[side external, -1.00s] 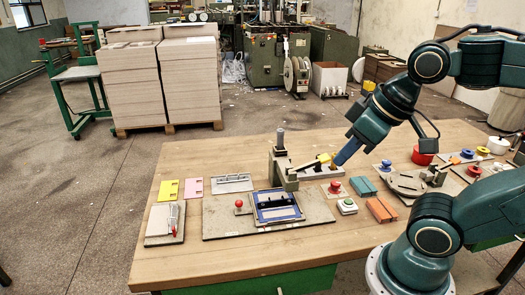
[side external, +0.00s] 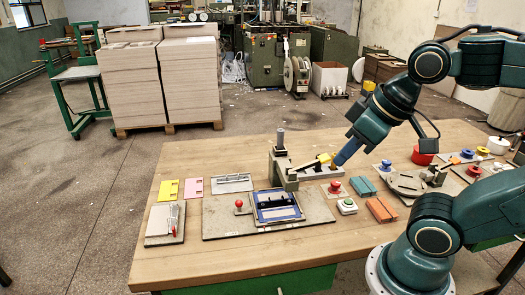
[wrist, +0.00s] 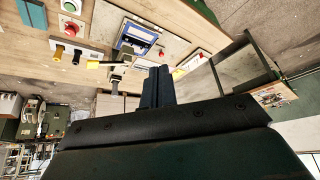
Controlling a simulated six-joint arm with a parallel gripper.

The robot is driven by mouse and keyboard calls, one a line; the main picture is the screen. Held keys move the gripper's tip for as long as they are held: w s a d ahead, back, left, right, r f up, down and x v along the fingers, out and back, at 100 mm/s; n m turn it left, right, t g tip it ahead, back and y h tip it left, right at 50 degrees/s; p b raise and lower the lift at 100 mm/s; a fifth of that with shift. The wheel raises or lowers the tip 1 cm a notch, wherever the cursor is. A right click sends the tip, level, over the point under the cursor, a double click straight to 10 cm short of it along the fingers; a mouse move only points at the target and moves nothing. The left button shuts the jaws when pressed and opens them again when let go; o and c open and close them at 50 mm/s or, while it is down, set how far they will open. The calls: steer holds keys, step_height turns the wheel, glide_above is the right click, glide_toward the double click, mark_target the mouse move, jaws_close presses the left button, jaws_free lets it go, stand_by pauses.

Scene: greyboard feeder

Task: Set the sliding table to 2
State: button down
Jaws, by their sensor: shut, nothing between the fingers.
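My gripper (side external: 343,157) is above the bench, its blue fingers shut and empty. It is beside the yellow handle (side external: 324,157) on a grey block (side external: 322,171); I cannot tell whether they touch in the side view. In the wrist view the shut fingers (wrist: 158,85) show apart from the yellow handle (wrist: 92,65). A blue-framed plate (side external: 277,211) with a dark bar lies on a grey board (side external: 226,226), with a red ball knob (side external: 239,203) at its left. The plate also shows in the wrist view (wrist: 124,38). No scale number is readable, and I cannot tell for sure which part is the sliding table.
A post with an arm (side external: 280,160) stands left of the grey block. A red button (side external: 335,188), a green button (side external: 347,206), orange blocks (side external: 381,209) and teal blocks (side external: 362,186) sit nearby. The front left bench is clear.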

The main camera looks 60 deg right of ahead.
steer(key=c, duration=2.2)
jaws_free()
steer(key=c, duration=1.5)
jaws_free()
steer(key=shift+w, duration=0.1)
steer(key=shift+o, duration=1.2)
steer(key=shift+w+r, duration=0.15)
steer(key=shift+w, duration=0.05)
steer(key=w+m+g+h, duration=0.1)
steer(key=w+m+g, duration=0.2)
steer(key=w, duration=1.2)
steer(key=w+f+m+g, duration=0.3)
steer(key=w+f, duration=0.9)
steer(key=w, duration=0.2)
steer(key=shift+a+f+m+g+h, duration=0.2)
steer(key=shift+a+m+g+h, duration=0.05)
steer(key=shift+m+g+h, duration=0.15)
steer(key=shift+f, duration=0.1)
